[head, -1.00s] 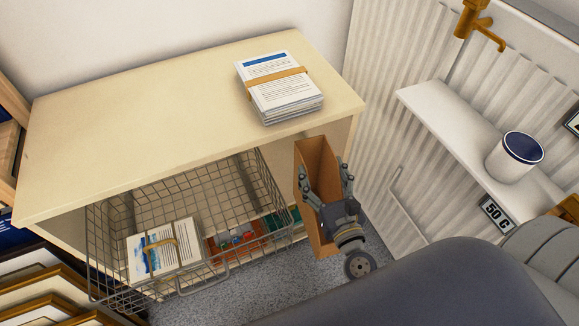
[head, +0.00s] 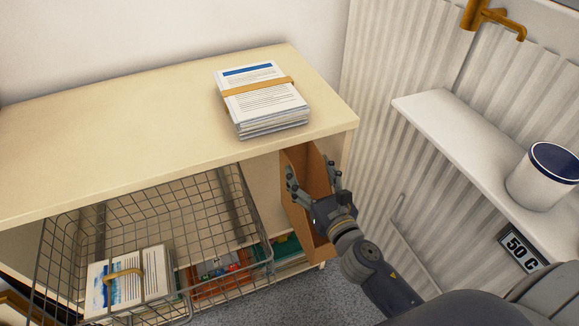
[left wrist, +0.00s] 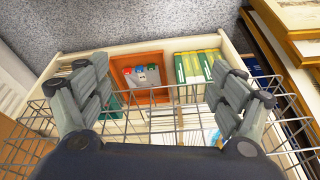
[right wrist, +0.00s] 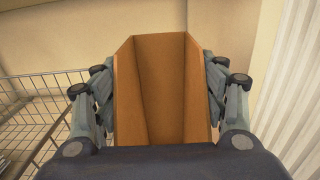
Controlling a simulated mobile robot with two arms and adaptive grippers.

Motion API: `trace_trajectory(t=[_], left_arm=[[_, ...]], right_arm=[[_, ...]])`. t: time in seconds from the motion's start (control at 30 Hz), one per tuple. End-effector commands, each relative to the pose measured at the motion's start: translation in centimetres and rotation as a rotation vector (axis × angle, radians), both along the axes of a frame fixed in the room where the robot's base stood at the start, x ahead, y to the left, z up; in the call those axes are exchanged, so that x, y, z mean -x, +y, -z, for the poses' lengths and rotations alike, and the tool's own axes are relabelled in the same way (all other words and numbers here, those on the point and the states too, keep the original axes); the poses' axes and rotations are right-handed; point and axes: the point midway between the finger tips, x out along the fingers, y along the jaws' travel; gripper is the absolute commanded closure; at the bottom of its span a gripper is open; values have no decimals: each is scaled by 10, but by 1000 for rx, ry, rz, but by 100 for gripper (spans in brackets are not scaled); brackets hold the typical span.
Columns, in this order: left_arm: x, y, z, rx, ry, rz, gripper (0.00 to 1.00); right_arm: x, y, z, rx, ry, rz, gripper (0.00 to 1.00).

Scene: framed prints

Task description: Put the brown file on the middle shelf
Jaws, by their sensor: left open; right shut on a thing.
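The brown file (head: 309,165) is an upright, open-topped holder at the right end of the cream shelf unit (head: 60,165), under the top board's front edge. My right gripper (head: 314,178) is shut on it; the right wrist view shows the file (right wrist: 165,80) between the fingers of this gripper (right wrist: 160,95). How far the file is inside the unit is hard to tell. The middle shelf is largely hidden by the top board and the wire basket. My left gripper (left wrist: 163,75) shows only in its wrist view, open and empty, above the basket.
The wire basket (head: 215,285) juts from the unit left of the file and holds strapped papers (head: 110,280). An orange tray (left wrist: 140,62) and green books (left wrist: 195,65) sit low. Strapped papers (head: 262,105) lie on top. A white ledge (head: 470,150) with a mug (head: 540,185) is right.

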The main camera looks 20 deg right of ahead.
Motion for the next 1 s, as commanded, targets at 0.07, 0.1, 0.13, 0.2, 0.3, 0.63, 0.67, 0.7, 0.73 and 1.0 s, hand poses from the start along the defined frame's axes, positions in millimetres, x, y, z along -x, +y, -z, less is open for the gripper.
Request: trace_trajectory(t=[0.07, 0.1, 0.13, 0.2, 0.3, 0.63, 0.67, 0.7, 0.73, 1.0], left_arm=[[-1, 0, 2, -1, 2, 0, 14], [-1, 0, 3, -1, 2, 0, 14], [-2, 0, 4, -1, 3, 0, 14], [-2, 0, 5, -2, 2, 1, 14], [-2, 0, 5, -1, 1, 1, 14], [3, 1, -9, -1, -6, 0, 14], [3, 1, -8, -1, -6, 0, 14], [3, 1, -8, -1, -6, 0, 14], [3, 1, -8, -1, -6, 0, 14], [4, 1, -4, -1, -7, 0, 14]], right_arm=[[-13, 1, -3, -1, -5, -1, 85], [-20, 1, -3, 0, -6, 0, 85], [-27, 1, -4, 0, -6, 0, 85], [-42, 1, -3, 0, -6, 1, 85], [-64, 2, -3, 0, -6, 1, 85], [-127, 4, -1, -2, -3, 1, 85], [-129, 4, -1, -2, -3, 1, 85], [-132, 4, -1, -1, -3, 1, 85], [-134, 4, -1, -1, -3, 1, 85], [-166, 6, -1, -2, -4, 1, 85]])
